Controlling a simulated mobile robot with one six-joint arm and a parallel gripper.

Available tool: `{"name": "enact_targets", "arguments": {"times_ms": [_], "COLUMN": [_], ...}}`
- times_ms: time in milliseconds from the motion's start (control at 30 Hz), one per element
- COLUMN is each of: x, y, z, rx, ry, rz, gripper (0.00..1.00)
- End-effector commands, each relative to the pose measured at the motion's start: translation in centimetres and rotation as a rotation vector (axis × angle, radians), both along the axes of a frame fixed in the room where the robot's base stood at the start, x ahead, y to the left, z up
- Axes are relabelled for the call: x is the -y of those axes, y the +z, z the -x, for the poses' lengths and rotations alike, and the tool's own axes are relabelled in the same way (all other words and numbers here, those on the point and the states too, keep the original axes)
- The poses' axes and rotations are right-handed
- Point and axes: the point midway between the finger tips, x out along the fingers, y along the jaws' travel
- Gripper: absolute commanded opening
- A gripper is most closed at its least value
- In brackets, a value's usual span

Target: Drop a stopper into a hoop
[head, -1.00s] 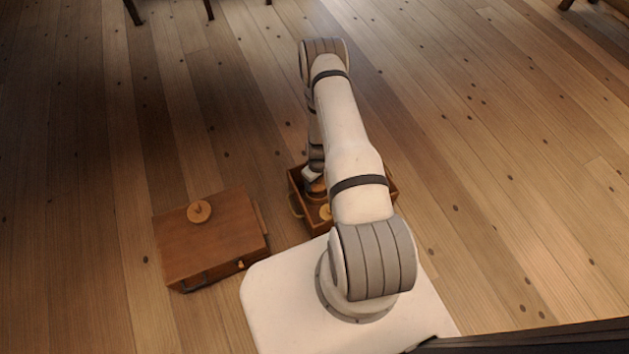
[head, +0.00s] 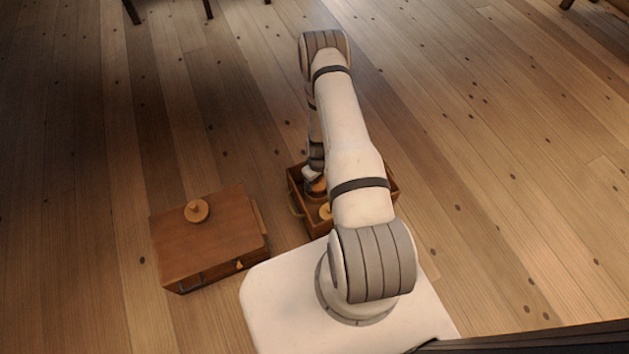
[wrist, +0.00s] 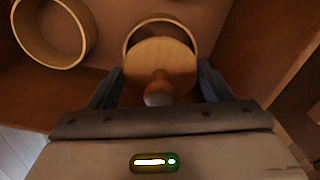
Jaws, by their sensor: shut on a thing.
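My gripper (wrist: 160,85) is shut on a round wooden stopper (wrist: 170,57) with a knob, seen in the wrist view. One pale wooden hoop (wrist: 158,20) shows just beyond the stopper, its rim curving around the disc's far side. I cannot tell whether the disc is above the hoop or inside it. A second hoop (wrist: 88,30) lies to the left, apart from the stopper. In the head view my gripper is low in an open wooden box (head: 294,190), mostly hidden by my arm; a pale round piece (head: 325,211) shows in that box.
A closed wooden chest (head: 225,232) stands left of the open box, with a round knobbed wooden piece (head: 197,211) on top. The box's walls (wrist: 296,75) rise close around my gripper. The plank floor (head: 480,180) to the right is clear.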

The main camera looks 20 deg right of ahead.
Motion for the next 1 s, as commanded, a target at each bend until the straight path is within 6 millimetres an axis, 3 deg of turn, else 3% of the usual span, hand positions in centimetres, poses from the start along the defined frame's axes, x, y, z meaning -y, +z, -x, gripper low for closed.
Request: {"name": "enact_targets", "arguments": {"times_ms": [1000], "x": [0.0], "y": [-1.4], "z": [0.0], "rx": [0.0], "ry": [0.0], "rz": [0.0], "gripper": [0.48]}}
